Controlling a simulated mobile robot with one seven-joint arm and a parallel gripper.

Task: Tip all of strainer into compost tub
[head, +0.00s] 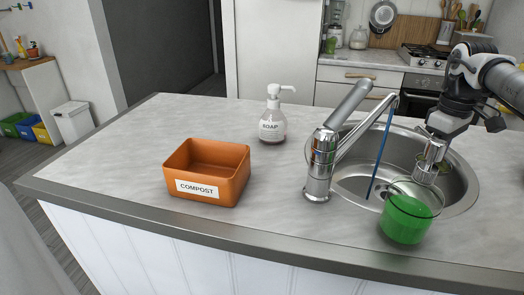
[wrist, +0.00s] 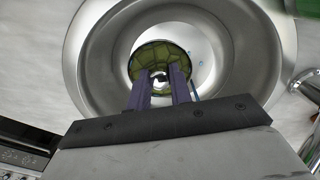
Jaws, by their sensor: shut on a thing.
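The orange compost tub (head: 190,201), labelled COMPOST, stands upright on the counter left of the sink. Its inside looks empty from here. My gripper (head: 430,168) points down over the sink, its jaws shut on the small round strainer (head: 425,178). In the wrist view, my two fingers (wrist: 161,72) reach the near side of the strainer (wrist: 137,61), which shows olive-green matter inside a dark rim. Whether the strainer touches the sink floor I cannot tell.
The metal sink (head: 468,190) surrounds the gripper. A chrome faucet (head: 320,165) stands between sink and tub. A green-filled clear container (head: 405,222) stands in front. A soap bottle (head: 272,125) is behind. Counter around the tub is clear.

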